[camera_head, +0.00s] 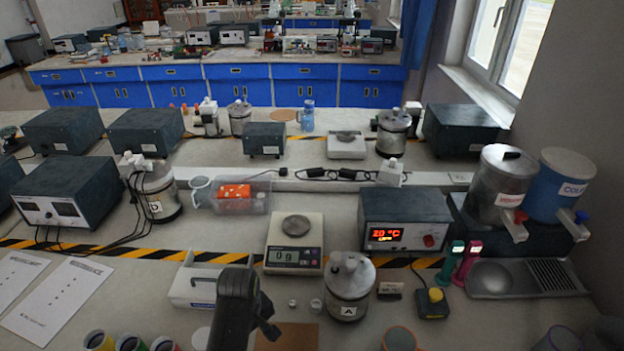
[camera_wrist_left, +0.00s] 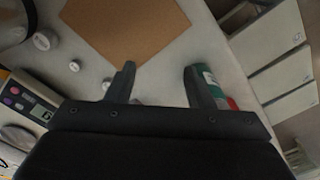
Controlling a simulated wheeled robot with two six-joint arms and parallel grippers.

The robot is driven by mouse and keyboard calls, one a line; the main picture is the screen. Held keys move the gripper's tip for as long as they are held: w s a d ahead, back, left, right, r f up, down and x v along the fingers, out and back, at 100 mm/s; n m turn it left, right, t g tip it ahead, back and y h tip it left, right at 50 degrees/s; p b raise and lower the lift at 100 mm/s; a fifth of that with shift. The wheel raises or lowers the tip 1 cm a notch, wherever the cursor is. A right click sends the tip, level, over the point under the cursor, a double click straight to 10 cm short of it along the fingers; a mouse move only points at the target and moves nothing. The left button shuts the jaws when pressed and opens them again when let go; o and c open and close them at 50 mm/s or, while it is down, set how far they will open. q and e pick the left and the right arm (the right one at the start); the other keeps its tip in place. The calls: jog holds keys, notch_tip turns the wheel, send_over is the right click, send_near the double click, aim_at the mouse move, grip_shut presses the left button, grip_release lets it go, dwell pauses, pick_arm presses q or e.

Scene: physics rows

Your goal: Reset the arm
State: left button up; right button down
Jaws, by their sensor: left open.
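My left gripper (camera_head: 252,312) is the black shape at the bottom middle of the head view, above the near bench. In the left wrist view its two fingers (camera_wrist_left: 161,84) stand wide apart with nothing between them but bare bench. A brown square mat (camera_wrist_left: 125,25) lies beyond the fingertips; its edge also shows in the head view (camera_head: 300,338). A cup with green and red colouring (camera_wrist_left: 208,78) is partly hidden behind one finger; I cannot tell whether they touch. My right gripper is in neither view.
A scale (camera_head: 295,244) reading 0 g, a white open box (camera_head: 192,288) and a metal canister marked A (camera_head: 349,290) stand around the left gripper. Several coloured cups (camera_head: 130,342) stand at the lower left. A heater box (camera_head: 404,222) stands to the right.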

pick_arm(q)
jog(key=s+a+m+t+y, duration=0.15)
jog(key=s+a+m, duration=0.25)
jog(key=s+a, duration=0.9)
jog(key=s+a+r+m+t, duration=0.1)
jog(key=s+a+r+m, duration=0.15)
jog(key=s, duration=0.25)
jog(key=s+a+r+m+t, duration=0.1)
jog(key=s+r+m, duration=0.15)
jog(key=s, duration=0.25)
notch_tip(320, 180, down, 31)
jog(key=a+n+g+b, duration=0.1)
jog(key=a+b, duration=0.1)
jog(key=b, duration=0.4)
jog(key=s+f+b, duration=0.2)
jog(key=s+f, duration=0.5)
jog(key=f, duration=0.3)
jog(key=s+d+f+g+b, duration=0.1)
jog(key=s+f+b, duration=0.2)
jog(key=s+f, duration=0.5)
notch_tip(320, 180, down, 2)
jog(key=shift+d+f, duration=0.15)
jog(key=shift+d, duration=0.1)
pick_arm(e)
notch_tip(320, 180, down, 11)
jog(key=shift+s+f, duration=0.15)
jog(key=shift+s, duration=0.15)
